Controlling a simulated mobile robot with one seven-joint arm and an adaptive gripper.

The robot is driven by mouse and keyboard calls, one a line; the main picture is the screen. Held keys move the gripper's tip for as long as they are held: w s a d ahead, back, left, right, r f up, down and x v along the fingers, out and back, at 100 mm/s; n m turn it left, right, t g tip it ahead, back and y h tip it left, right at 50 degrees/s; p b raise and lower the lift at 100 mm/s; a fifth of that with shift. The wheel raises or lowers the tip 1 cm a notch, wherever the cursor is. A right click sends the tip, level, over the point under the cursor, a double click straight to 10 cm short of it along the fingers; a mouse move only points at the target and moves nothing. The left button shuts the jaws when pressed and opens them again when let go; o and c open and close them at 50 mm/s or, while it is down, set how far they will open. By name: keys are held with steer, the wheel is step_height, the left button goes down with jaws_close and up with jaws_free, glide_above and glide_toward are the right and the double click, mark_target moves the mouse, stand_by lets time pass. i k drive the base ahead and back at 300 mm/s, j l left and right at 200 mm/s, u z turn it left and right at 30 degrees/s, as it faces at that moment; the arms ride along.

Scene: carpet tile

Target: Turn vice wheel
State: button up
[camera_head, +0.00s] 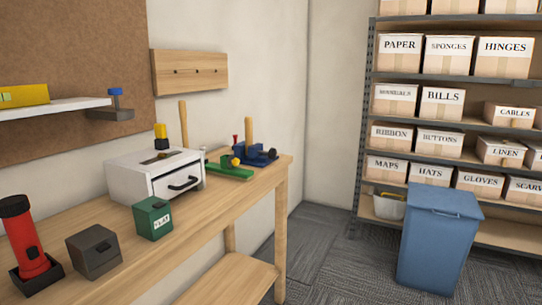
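A small dark blue device (259,156) that looks like a vice stands at the far right end of the wooden workbench (226,193). An upright wooden peg (249,135) rises at it, and a dark round part shows at its right side. It is too small to tell for sure which part is the wheel. A low green device (230,172) with a yellow knob (235,161) sits just in front of it and partly overlaps it. My gripper is not in view.
A white drawer box (154,172), a green box (152,218), a dark grey box (94,251) and a red cylinder (25,240) stand along the bench. A blue bin (438,237) stands on the carpet before shelves (366,130) of labelled boxes. Carpet right of the bench is clear.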

mark_target(272, 152)
steer(key=i+l+z, duration=0.1)
steer(key=i+z, duration=0.2)
steer(key=i, duration=1)
